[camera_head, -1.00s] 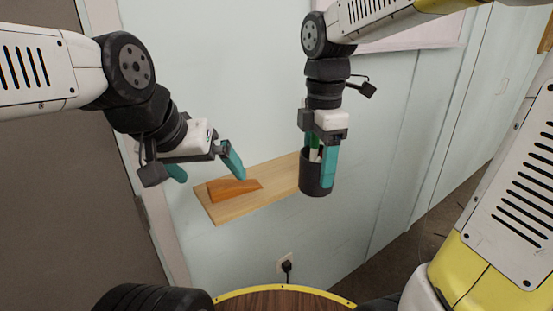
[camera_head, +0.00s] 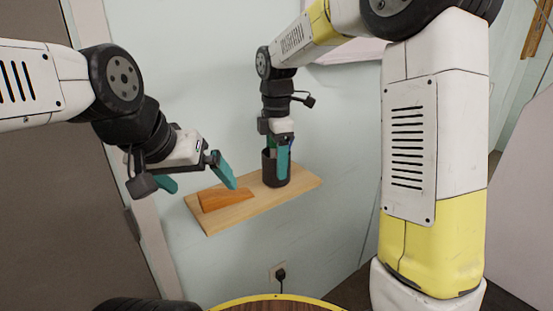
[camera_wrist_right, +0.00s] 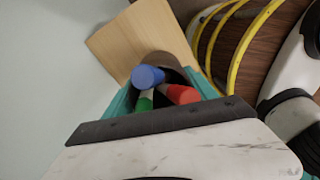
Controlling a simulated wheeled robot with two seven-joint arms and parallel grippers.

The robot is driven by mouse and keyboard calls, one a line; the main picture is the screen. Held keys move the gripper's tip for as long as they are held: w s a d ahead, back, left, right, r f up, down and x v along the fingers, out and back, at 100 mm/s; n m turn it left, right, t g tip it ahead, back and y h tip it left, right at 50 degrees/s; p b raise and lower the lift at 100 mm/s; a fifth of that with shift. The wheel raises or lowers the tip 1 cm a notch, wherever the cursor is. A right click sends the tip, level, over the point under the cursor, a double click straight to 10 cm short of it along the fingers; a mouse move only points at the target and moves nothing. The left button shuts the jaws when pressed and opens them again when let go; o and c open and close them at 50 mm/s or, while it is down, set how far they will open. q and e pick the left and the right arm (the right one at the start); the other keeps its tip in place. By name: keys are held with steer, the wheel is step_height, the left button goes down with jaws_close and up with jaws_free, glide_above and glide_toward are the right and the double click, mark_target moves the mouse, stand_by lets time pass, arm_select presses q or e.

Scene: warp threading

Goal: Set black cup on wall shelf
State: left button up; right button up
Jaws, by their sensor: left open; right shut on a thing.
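The black cup (camera_head: 269,168) is upright at the right part of the wooden wall shelf (camera_head: 236,213). In the head view its base overlaps the shelf board; I cannot tell whether it touches. My right gripper (camera_head: 283,158) is shut on the cup's wall from above. In the right wrist view the cup (camera_wrist_right: 157,60) holds pens with blue (camera_wrist_right: 147,77), red (camera_wrist_right: 183,94) and green ends, between the teal fingers. My left gripper (camera_head: 197,181) is open and empty, in front of the shelf's left end.
An orange-brown wooden block (camera_head: 226,198) lies on the left part of the shelf. A round wooden table (camera_head: 275,305) with a yellow rim is at the bottom. The shelf's right end is clear.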

steer(key=shift+f, duration=0.25)
steer(key=o, duration=1.5)
steer(key=shift+f, duration=0.1)
step_height(320, 180, up, 11)
steer(key=s+d+r+m+t+y, duration=0.1)
steer(key=s+d+r+m+t, duration=0.1)
steer(key=s+d+m, duration=0.65)
steer(key=s+d+f+m+t, duration=0.1)
steer(key=s+f+m, duration=0.1)
steer(key=s+m, duration=0.1)
steer(key=s+d+f+m+t, duration=0.1)
steer(key=s+d+m, duration=0.1)
steer(key=s+m, duration=0.2)
steer(key=s+d+f+m+t+y, duration=0.1)
steer(key=s+d+f+m+t, duration=0.1)
steer(key=s+m, duration=0.2)
steer(key=shift+d+f+m, duration=0.25)
steer(key=shift+f+m, duration=0.1)
steer(key=shift+m, duration=0.4)
